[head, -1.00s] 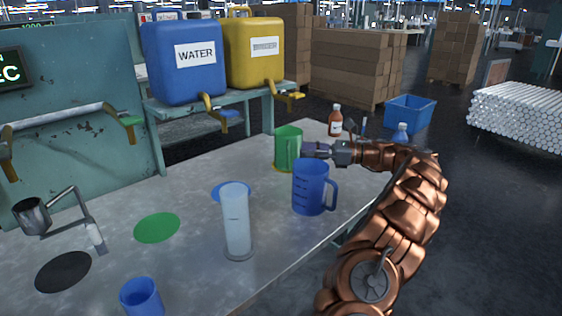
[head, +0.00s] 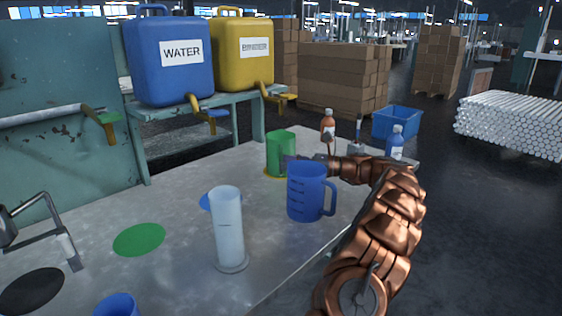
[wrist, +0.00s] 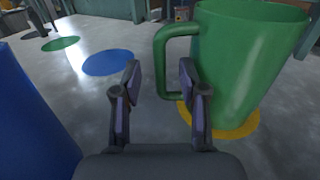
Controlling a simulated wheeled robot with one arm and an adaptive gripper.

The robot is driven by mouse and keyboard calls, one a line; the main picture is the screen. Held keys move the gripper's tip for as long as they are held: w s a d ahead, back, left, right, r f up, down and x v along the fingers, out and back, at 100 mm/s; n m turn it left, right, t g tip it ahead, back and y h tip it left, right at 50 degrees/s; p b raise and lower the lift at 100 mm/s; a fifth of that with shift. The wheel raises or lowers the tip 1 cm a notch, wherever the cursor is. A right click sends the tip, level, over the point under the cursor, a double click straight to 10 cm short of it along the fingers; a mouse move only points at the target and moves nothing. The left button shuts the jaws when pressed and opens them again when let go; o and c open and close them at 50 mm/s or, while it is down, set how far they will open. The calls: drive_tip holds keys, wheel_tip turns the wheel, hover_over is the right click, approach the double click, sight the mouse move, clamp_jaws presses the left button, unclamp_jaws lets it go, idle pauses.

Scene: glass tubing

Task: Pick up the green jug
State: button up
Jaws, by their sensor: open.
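The green jug (head: 278,152) stands upright on a yellow disc (head: 268,177) on the grey table. It also fills the right of the wrist view (wrist: 245,65), with its handle (wrist: 163,60) pointing left. My gripper (wrist: 160,85) is open, with the lower part of the handle between its fingertips or just beyond them; contact cannot be told. In the head view my gripper (head: 290,162) is partly hidden behind the blue jug (head: 306,192), which stands nearer the camera.
A clear cylinder (head: 229,230) stands left of the blue jug. Green (head: 139,240) and black (head: 32,291) discs lie further left. Bottles (head: 328,125) stand behind my arm. The WATER container (head: 168,60) sits on a rear shelf. The left middle of the table is mostly clear.

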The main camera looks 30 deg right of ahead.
drive_tip(key=shift+x, duration=1.15)
clamp_jaws()
